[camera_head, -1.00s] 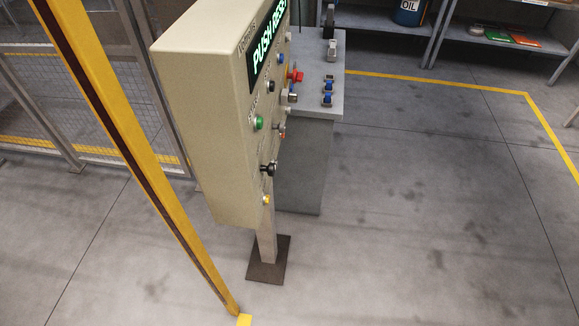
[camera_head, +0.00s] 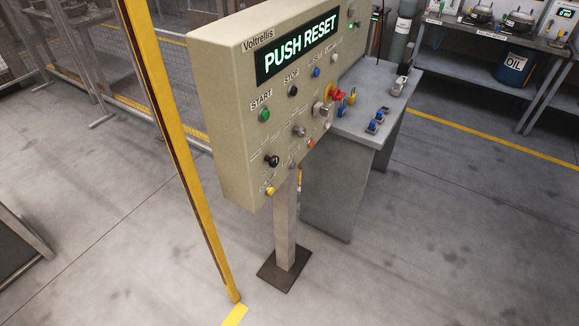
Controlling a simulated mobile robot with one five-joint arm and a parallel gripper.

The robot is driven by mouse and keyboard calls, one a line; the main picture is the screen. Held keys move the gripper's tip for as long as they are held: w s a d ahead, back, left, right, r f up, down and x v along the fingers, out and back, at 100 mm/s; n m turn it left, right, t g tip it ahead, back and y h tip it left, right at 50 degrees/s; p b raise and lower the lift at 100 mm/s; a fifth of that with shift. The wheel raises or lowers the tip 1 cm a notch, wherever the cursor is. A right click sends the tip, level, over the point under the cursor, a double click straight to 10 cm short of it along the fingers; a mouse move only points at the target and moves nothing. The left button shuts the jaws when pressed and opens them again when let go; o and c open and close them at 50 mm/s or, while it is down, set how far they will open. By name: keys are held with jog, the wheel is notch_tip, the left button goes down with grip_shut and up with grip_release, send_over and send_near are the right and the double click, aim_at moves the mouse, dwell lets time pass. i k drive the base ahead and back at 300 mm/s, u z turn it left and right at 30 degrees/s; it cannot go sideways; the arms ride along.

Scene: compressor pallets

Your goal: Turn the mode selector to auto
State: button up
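A beige Voltrellis control box (camera_head: 226,110) stands on a post, its front turned to the right. Its display (camera_head: 298,50) reads PUSH RESET. A black lever-like knob (camera_head: 271,161) sits at the lower left of the front. A small grey knob (camera_head: 299,131) is right of and above it, and a larger grey knob (camera_head: 320,109) is farther right. The small labels are too blurred to tell which is the mode selector or where it points. A green START button (camera_head: 264,115) and a black STOP button (camera_head: 293,91) are above. My gripper is not in view.
A yellow post (camera_head: 180,150) stands close on the left of the box. A grey bench (camera_head: 340,185) with small parts is behind it on the right. Shelves with an oil drum (camera_head: 512,70) are farther back. The floor at front right is clear.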

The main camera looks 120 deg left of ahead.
aim_at(273, 161)
jog(key=u, duration=0.7)
jog(key=k, duration=0.1)
jog(key=u, duration=3.45)
jog(key=k, duration=0.55)
jog(key=z, duration=0.1)
jog(key=i, duration=0.55)
jog(key=z, duration=0.55)
jog(key=k, duration=0.1)
jog(key=u, duration=2.8)
jog(key=k, duration=0.15)
jog(key=u, duration=0.15)
